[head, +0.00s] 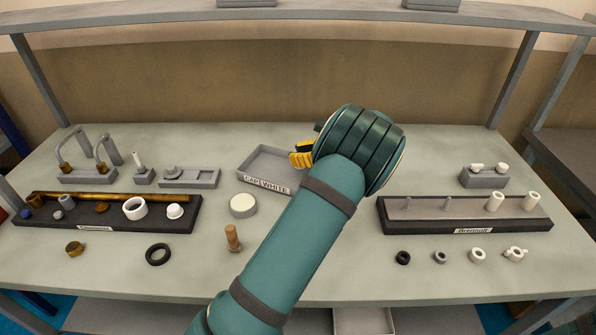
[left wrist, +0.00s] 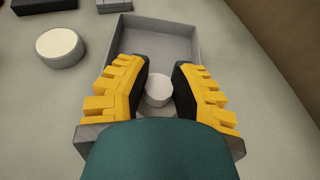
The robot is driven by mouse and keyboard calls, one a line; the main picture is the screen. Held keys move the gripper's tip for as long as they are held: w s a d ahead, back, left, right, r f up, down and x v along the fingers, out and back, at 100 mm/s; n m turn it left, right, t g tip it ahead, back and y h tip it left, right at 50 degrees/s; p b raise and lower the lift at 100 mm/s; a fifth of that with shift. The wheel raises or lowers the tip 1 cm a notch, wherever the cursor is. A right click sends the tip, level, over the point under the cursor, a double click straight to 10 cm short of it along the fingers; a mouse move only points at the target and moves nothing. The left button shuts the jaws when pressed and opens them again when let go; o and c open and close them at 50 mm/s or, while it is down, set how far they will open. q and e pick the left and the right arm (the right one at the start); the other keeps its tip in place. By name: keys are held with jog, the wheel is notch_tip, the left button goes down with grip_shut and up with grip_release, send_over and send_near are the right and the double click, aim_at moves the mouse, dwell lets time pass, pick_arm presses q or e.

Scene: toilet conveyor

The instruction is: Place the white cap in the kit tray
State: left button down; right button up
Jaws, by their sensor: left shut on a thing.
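The white cap (left wrist: 158,88) shows in the left wrist view between the black finger pads of my left gripper (left wrist: 160,92), which is shut on it. In the head view the left gripper (head: 304,155) shows only its yellow fingers, at the right side of a shallow grey tray (head: 249,164) labelled "CAP WHITE"; the cap is hidden there. That grey tray (left wrist: 188,26) lies beyond and under the fingers in the wrist view. A long dark tray (head: 60,216) with several fittings lies at the left, another dark tray (head: 420,223) at the right. I cannot tell which is the kit tray.
A black ring (head: 158,254) and a brass part (head: 75,249) lie at front left. Several small rings lie at front right. A shelf (head: 330,16) spans above the back.

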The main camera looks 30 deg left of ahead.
aim_at(299, 168)
pick_arm(q)
notch_tip(299, 168, down, 5)
jog(key=shift+f+b, duration=0.1)
jog(key=shift+b, duration=0.5)
jog(key=c, duration=0.8)
grip_release()
jog(key=shift+c, duration=0.2)
